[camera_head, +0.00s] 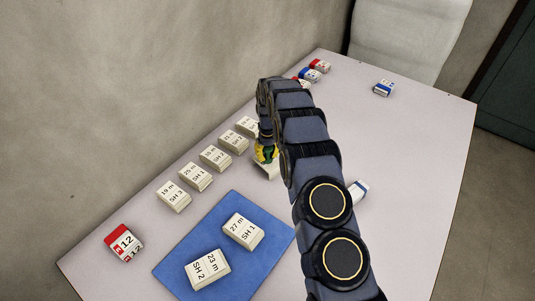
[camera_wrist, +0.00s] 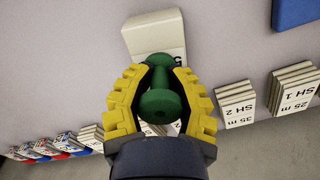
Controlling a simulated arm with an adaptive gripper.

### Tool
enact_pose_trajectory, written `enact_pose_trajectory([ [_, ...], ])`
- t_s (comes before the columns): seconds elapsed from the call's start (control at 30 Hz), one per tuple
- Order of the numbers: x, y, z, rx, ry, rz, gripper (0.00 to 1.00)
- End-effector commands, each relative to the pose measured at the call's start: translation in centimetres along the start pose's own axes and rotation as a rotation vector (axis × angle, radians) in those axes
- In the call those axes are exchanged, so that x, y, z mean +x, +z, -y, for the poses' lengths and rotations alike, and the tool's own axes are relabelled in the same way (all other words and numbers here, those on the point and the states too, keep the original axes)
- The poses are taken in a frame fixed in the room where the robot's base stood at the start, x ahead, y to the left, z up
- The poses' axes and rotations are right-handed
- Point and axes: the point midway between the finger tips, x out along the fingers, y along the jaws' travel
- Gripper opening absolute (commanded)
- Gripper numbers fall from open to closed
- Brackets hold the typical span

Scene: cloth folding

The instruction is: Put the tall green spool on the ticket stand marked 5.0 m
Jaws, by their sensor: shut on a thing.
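My gripper (camera_wrist: 160,98) has yellow ribbed fingers and is shut on the green spool (camera_wrist: 160,103), which has a narrow waist between two wide ends. In the head view my gripper (camera_head: 266,154) is partly behind my arm, and only a bit of green shows between the yellow fingers. A cream ticket stand (camera_wrist: 155,32) lies directly beyond the spool in the wrist view. Part of its label shows, seemingly a 5, and the spool and fingers hide the rest. The stand also shows just below the gripper in the head view (camera_head: 266,172). I cannot tell whether the spool touches it.
A row of ticket stands, including SH 3 (camera_head: 173,197), runs along the wall side. A blue mat (camera_head: 170,268) bears two stands. A red-and-white box (camera_head: 123,243) stands near-left. Small boxes (camera_head: 319,66) are at the far end, another (camera_head: 384,88) at right. The right side is mostly clear.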

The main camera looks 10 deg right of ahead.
Motion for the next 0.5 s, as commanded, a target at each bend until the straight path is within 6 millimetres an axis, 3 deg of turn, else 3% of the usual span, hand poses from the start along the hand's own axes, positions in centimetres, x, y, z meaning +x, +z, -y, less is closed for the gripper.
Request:
enact_pose_trajectory([
  [0.07, 0.26, 0.03, 0.00, 0.000, 0.000, 0.001, 0.00],
  [0.1, 0.30, 0.02, 0.00, 0.000, 0.000, 0.001, 0.27],
  [0.17, 0.26, 0.01, -0.01, 0.000, 0.000, 0.000, 0.48],
  [0.5, 0.15, 0.01, -0.01, 0.000, 0.000, 0.000, 0.48],
])
